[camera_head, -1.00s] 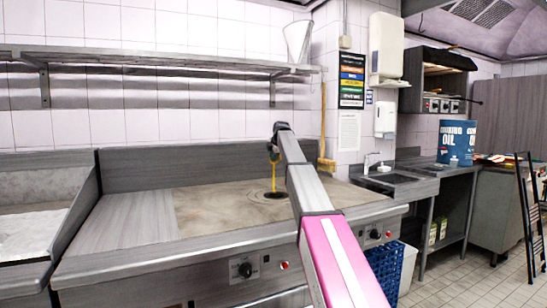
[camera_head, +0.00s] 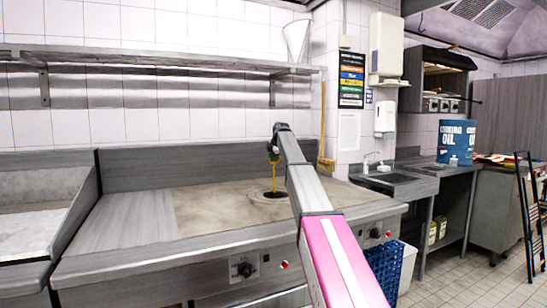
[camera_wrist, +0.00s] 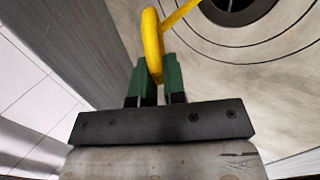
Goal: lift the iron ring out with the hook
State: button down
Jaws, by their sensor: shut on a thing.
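My gripper (camera_wrist: 157,82) shows in the wrist view with two green fingers shut on the yellow hook (camera_wrist: 152,40). In the head view my gripper (camera_head: 274,150) is above the solid-top range. The hook (camera_head: 273,177) hangs down from it, its lower end at the dark centre of the rings. The iron ring (camera_head: 268,194) is at the round opening in the cooktop, where a dark hole (camera_wrist: 236,8) shows in the wrist view. Whether the hook's tip touches or catches the ring cannot be made out.
The range top (camera_head: 215,207) is otherwise bare. A wall shelf (camera_head: 160,59) runs behind and above it, with a white funnel (camera_head: 297,40) on it. A broom (camera_head: 326,150) stands against the wall right of my gripper. A blue crate (camera_head: 385,268) is at the right.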

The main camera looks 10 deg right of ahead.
jog(key=shift+f, duration=1.5)
jog(key=shift+s+d, duration=0.15)
jog(key=shift+s, duration=0.4)
jog(key=shift+s+d, duration=0.15)
jog(key=shift+s, duration=0.35)
jog(key=shift+r, duration=0.15)
dwell(0.7)
notch_tip(320, 180, up, 8)
jog(key=shift+r, duration=0.15)
dwell(2.0)
jog(key=shift+d, duration=0.15)
dwell(0.7)
